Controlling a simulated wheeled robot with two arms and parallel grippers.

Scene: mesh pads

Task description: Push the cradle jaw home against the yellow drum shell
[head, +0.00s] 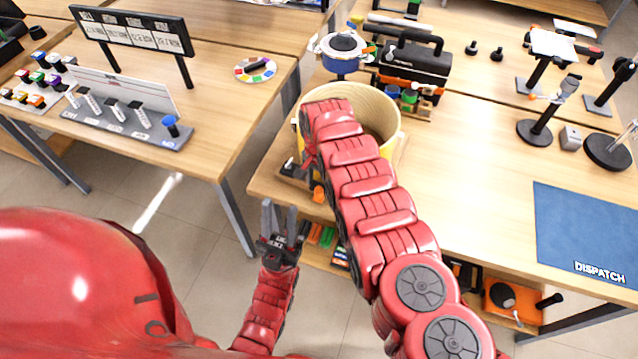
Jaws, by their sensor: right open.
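The yellow drum shell (385,105) stands upright like an open tub near the left edge of the right-hand bench. My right arm reaches across it and hides much of its front and left side. My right gripper (304,168) is open low at the drum's left side, mostly hidden by my own arm. Dark cradle parts (289,168) show beside the drum's lower left. I cannot make out the jaw or whether it touches the shell. My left gripper (280,212) is open and empty, fingers up, in front of the bench edge and apart from the drum.
Black stands (541,125) and a blue dispatch mat (590,232) lie to the right. A second bench (225,110) with a sign rack is at left, across a floor gap.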

